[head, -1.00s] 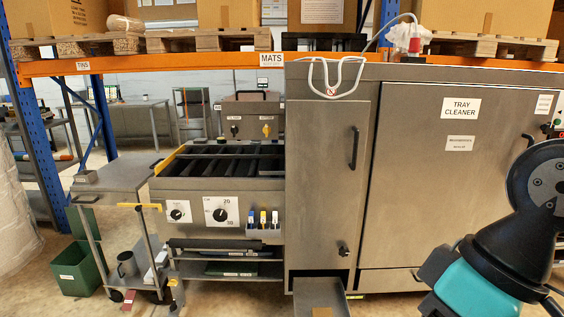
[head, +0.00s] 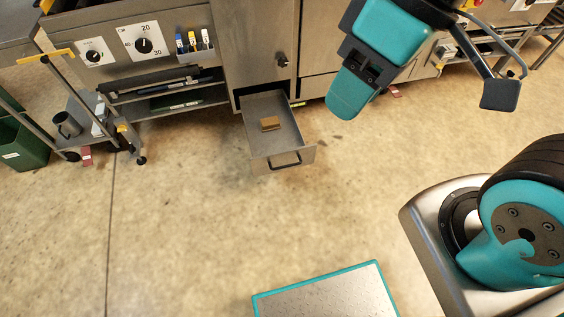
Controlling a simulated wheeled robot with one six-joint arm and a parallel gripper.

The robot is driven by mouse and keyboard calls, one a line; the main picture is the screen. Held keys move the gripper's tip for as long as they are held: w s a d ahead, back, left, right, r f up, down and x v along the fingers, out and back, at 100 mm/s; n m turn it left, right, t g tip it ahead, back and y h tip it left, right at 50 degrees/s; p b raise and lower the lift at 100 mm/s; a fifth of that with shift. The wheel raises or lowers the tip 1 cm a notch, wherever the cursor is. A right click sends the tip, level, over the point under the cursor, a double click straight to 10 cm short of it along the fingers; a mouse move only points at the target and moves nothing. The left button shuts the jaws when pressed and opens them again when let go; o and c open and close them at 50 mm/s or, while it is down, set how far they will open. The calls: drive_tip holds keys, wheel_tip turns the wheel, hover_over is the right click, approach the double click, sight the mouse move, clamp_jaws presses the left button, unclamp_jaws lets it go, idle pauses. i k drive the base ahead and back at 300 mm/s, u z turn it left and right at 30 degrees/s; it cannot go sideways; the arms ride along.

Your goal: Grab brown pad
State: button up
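The brown pad (head: 270,123) is a small tan-brown block. It lies flat inside an open grey metal drawer (head: 280,167) at the foot of the steel cabinet, near the drawer's middle. My teal and black arm reaches in from the top, right of the drawer. A dark, square-ended part that looks like a finger of my gripper (head: 500,94) hangs at the upper right, well apart from the pad. I see only this one finger clearly, so the opening is unclear. Nothing is seen held.
The drawer has a dark handle (head: 284,163) on its front. Left of it stand low shelves with mats (head: 175,101), a trolley with a mug (head: 68,124), and a green bin (head: 22,146). The floor before the drawer is clear. Parts of my own body fill the lower right.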

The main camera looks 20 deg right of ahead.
sight(271, 123)
drive_tip(key=u, duration=0.2)
drive_tip(key=i, duration=0.5)
drive_tip(key=u, duration=0.5)
drive_tip(key=i, duration=1.45)
drive_tip(key=z, duration=0.25)
